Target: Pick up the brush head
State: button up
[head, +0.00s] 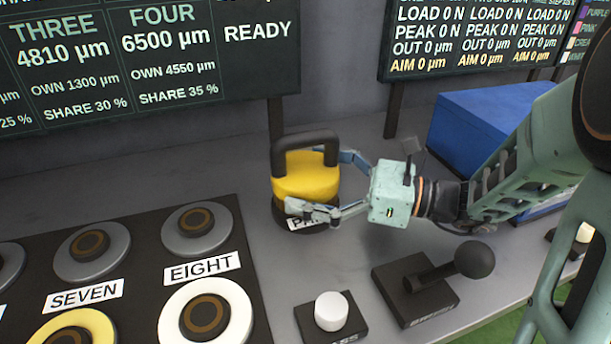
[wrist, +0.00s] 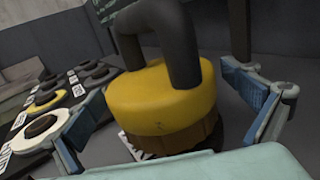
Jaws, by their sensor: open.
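The brush head (head: 306,176) is a round yellow block with a dark arched handle and a brown lower part. It stands upright on the grey bench, on a dark base with a partly hidden white label. My gripper (head: 342,184) is open, with one finger on the far side of the brush head and one on the near side. In the wrist view the brush head (wrist: 165,100) fills the middle, between the two spread fingers (wrist: 165,105). Gaps show on both sides at the yellow part.
A black panel (head: 140,262) with several round pads, labelled SEVEN and EIGHT among others, lies to the left. A white button (head: 330,308) and a black lever (head: 432,278) stand in front. A blue box (head: 475,125) is at the back right. Dark screens (head: 150,60) hang behind.

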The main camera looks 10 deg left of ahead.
jog(key=c, duration=2)
jog(key=shift+r, duration=0.1)
jog(key=shift+c, duration=0.9)
